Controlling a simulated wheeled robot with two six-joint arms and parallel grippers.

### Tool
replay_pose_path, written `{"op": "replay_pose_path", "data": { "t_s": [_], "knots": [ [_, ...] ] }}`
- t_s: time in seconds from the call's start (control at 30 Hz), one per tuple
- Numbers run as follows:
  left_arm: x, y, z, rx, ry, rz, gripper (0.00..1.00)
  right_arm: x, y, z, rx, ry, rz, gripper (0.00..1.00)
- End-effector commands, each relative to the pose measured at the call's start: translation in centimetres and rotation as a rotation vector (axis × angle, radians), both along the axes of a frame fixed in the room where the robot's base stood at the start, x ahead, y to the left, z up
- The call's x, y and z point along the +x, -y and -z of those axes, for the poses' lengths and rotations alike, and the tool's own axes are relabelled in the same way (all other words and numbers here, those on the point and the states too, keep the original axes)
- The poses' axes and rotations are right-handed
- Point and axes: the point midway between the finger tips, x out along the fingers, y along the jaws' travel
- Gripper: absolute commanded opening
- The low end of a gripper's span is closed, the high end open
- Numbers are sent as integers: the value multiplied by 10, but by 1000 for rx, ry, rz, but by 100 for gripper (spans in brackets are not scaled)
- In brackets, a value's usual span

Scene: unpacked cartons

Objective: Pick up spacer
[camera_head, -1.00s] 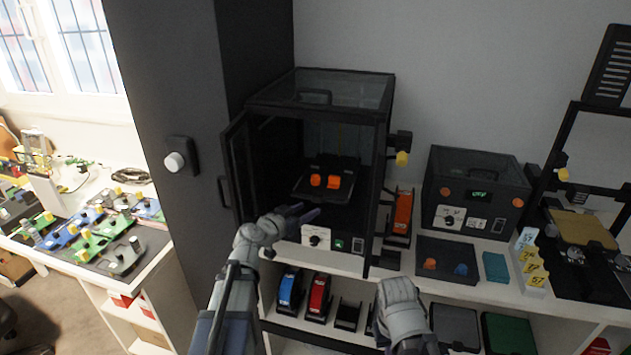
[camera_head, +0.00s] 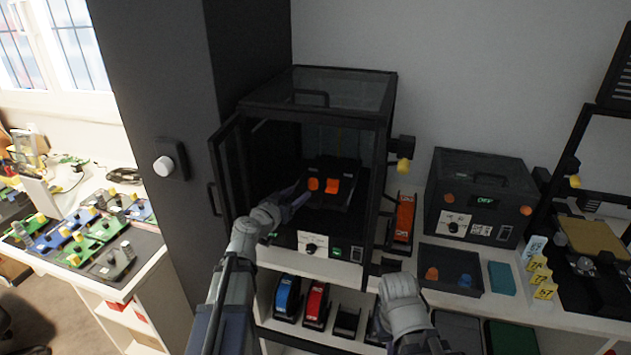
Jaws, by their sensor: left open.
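Two small orange pieces lie on the dark print bed inside the open printer enclosure. The left one (camera_head: 313,184) looks short and round, the right one (camera_head: 332,186) more blocky; I cannot tell for certain which is the spacer. My left gripper (camera_head: 299,198) is open and empty, reaching through the enclosure's front just short of the bed, to the lower left of the orange pieces and apart from them. My right arm shows at the lower middle in front of the shelf; its fingers are not clear to see.
The enclosure (camera_head: 375,155) has its glass door (camera_head: 228,165) swung open at the left, close to my left arm.

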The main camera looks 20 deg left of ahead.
Motion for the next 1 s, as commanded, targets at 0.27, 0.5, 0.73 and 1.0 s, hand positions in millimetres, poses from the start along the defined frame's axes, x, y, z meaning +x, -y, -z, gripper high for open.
{"op": "replay_pose_path", "data": {
  "t_s": [0.27,0.5,0.73,1.0],
  "knots": [
    [0,0,0,0,0,0,54,0,0,0,0,0,0,0],
    [20,4,4,1,0,1,54,0,0,3,0,0,0,0],
    [27,7,4,1,0,0,54,0,0,4,0,0,0,0],
    [56,16,8,0,0,2,54,0,0,8,0,0,0,0]
  ]
}}
